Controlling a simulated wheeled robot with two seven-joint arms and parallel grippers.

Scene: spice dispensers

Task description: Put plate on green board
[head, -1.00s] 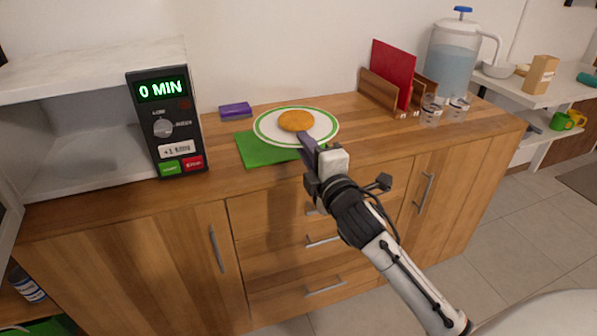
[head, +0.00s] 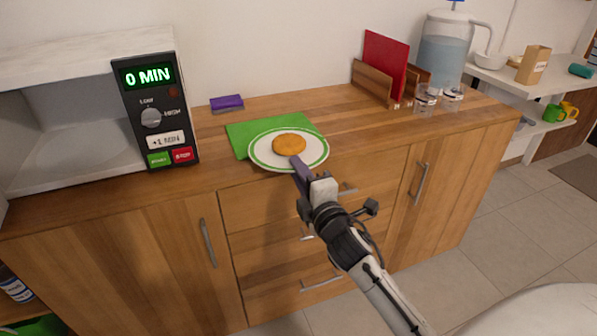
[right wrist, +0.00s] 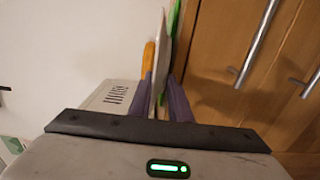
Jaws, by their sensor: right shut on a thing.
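The white plate (head: 262,155) with a green rim carries a round orange-brown food piece (head: 289,144). My right gripper (head: 299,168) is shut on the plate's near edge, and the plate appears roughly level. In the right wrist view, the plate (right wrist: 160,60) shows edge-on between the fingers, with the food (right wrist: 149,56) on its upper face. The green board (head: 243,130) lies on the wooden counter. The plate overlaps its front and centre in the head view, hiding much of it. I cannot tell whether plate and board touch. My left gripper is out of view.
A microwave (head: 156,112) with its display at 0 MIN stands at left. A purple sponge (head: 227,103) lies behind the board. A wooden rack with a red board (head: 385,66), small glass jars (head: 425,100) and a water pitcher (head: 443,50) stand at right. Bare counter (head: 350,125) lies between.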

